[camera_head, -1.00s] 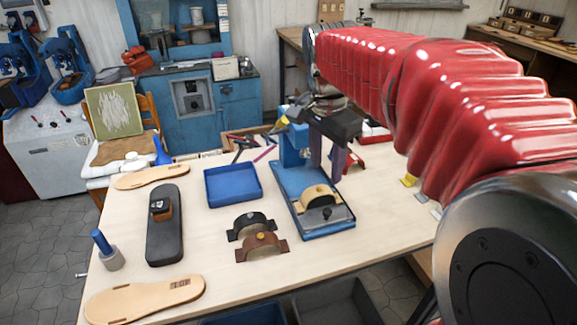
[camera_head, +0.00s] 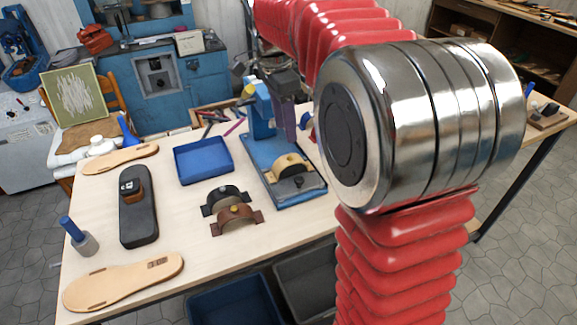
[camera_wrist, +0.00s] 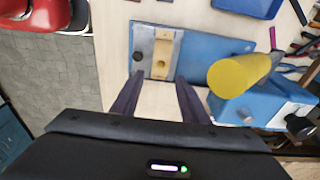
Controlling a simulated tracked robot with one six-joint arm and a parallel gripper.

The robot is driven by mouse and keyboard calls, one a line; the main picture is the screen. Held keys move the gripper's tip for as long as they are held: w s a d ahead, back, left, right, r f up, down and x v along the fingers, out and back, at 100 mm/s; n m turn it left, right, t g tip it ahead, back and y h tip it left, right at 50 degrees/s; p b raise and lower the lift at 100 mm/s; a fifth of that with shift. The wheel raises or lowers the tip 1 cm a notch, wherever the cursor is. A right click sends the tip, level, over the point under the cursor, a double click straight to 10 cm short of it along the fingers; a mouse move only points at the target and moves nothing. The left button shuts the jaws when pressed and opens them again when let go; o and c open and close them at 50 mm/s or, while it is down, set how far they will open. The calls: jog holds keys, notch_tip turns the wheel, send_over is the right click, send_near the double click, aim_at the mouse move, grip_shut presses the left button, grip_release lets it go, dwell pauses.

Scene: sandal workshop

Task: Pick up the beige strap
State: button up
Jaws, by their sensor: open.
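The beige strap (camera_head: 290,164) is a small arched piece lying on the blue base plate (camera_head: 300,198) of the press, beside a dark part with a knob. In the wrist view the beige strap (camera_wrist: 163,53) shows from above, between a pale metal strip and blue plate. My gripper (camera_wrist: 159,78) is open and empty, with its two dark purple fingers apart. The fingertips appear just short of the strap in that view; the height gap is unclear. In the head view my gripper (camera_head: 297,122) hangs behind the strap, partly hidden by my arm.
A blue tray (camera_head: 203,163), a black strap (camera_head: 224,197) and a brown strap (camera_head: 236,219) lie left of the press. The press's blue upright (camera_head: 260,108) stands close to my gripper. In the wrist view a yellow cylinder (camera_wrist: 240,73) rises at right. Bare tabletop surrounds the straps.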

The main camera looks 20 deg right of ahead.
aim_at(290, 157)
jog(key=f, duration=0.4)
jog(key=d+f, duration=0.1)
jog(key=f, duration=0.2)
jog(key=shift+f, duration=0.15)
jog(key=shift+w+d+f, duration=0.1)
jog(key=shift+d+f, duration=0.05)
jog(key=shift+f, duration=1.1)
jog(key=shift+w+d+f, duration=0.1)
jog(key=shift+f, duration=1.15)
jog(key=shift+c, duration=0.6)
jog(key=c, duration=0.8)
jog(key=shift+o, duration=0.2)
jog(key=shift+r, duration=0.1)
